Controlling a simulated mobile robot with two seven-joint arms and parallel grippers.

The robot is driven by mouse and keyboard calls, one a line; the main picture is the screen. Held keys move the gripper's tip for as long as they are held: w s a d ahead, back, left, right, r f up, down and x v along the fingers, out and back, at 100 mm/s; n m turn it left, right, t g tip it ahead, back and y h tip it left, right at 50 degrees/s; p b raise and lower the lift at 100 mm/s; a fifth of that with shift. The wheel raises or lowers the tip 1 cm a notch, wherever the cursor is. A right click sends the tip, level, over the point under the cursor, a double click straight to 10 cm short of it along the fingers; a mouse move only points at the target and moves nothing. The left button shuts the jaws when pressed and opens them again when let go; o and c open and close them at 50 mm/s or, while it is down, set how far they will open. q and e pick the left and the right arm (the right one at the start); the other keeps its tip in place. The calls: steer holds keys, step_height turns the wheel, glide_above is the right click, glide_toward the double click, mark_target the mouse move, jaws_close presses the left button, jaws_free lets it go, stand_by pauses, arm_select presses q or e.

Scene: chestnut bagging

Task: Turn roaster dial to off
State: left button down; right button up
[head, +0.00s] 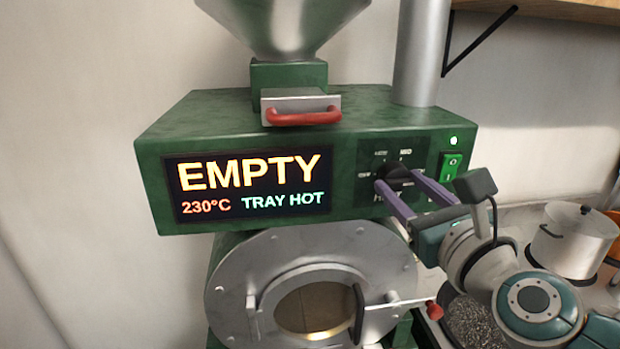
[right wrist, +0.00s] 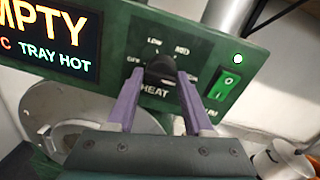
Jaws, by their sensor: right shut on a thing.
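The green roaster (head: 350,110) has a black heat dial (head: 393,171) on its front panel, right of the lit display. The dial (right wrist: 160,68) also shows in the right wrist view, with LOW, MED and an OFF label at its left around it and HEAT below. Which label it points to I cannot tell. My right gripper (head: 399,178) has its purple fingers on either side of the dial and is shut on it; the same hold shows in the right wrist view (right wrist: 162,76). My left gripper is out of view.
The display (head: 250,187) reads EMPTY, 230°C, TRAY HOT. A green rocker switch (head: 451,166) and a lit green lamp (head: 453,140) sit close right of the dial. The round drum door (head: 240,290) lies below. A steel pot (head: 575,245) stands at the right.

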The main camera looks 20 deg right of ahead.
steer(key=shift+d, duration=0.1)
jaws_close()
